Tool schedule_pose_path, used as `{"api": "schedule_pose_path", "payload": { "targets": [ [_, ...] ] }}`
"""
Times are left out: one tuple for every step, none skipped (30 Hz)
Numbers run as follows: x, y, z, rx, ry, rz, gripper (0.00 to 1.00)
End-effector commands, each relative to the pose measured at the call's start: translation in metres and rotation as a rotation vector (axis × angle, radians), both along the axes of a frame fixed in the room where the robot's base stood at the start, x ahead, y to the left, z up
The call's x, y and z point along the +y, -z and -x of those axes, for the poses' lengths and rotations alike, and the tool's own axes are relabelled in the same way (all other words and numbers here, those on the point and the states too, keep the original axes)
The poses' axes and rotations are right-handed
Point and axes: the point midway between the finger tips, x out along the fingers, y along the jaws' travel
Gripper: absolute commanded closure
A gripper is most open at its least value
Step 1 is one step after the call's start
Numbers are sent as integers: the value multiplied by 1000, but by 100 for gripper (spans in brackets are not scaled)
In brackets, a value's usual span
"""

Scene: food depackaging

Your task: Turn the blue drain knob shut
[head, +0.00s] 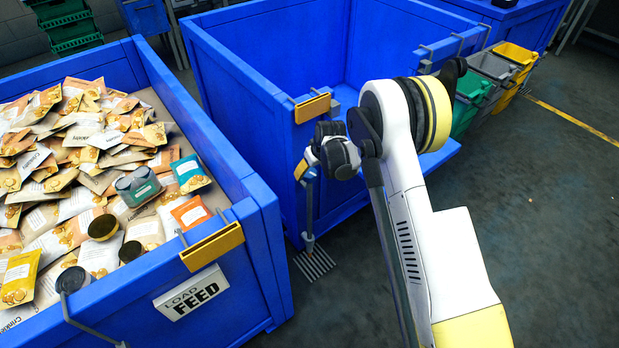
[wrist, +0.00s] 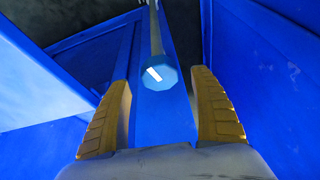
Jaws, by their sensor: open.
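The blue drain knob (wrist: 163,82) shows in the wrist view as a many-sided disc with a slanted white mark on its face. A grey pipe (wrist: 156,30) runs from behind it towards the top of the view. My gripper (wrist: 160,84) is open, with one tan finger to each side of the knob and visible gaps between. I cannot tell the exact depth between fingertips and knob. In the head view my gripper (head: 301,169) is at the near corner of the empty blue bin, by the upright grey pipe (head: 309,212); the knob is hidden there.
The large blue bin (head: 245,85) stands behind my gripper. A blue feed bin (head: 262,195) full of packets and cans is at left. A floor grate (head: 315,264) lies under the pipe. Green, grey and yellow bins (head: 520,60) stand at right. The floor in front is clear.

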Motion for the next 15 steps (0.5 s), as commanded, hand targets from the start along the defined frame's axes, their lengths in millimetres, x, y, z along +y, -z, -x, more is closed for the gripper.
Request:
{"api": "schedule_pose_path", "payload": {
  "targets": [
    [2,12,-3,0,0,0,26],
    [3,16,-5,0,0,0,26],
    [3,21,-7,0,0,0,26],
    [4,24,-8,0,0,0,26],
    [5,26,-9,0,0,0,26],
    [5,29,-10,0,0,0,26],
    [6,30,-11,0,0,0,26],
    [6,31,-11,0,0,0,26],
    [6,32,-12,0,0,0,26],
    [6,33,-12,0,0,0,26],
    [6,33,-12,0,0,0,26],
    [6,33,-12,0,0,0,26],
    [6,33,-12,0,0,0,26],
    [6,33,-12,0,0,0,26],
    [6,32,-12,0,0,0,26]
  ]
}}
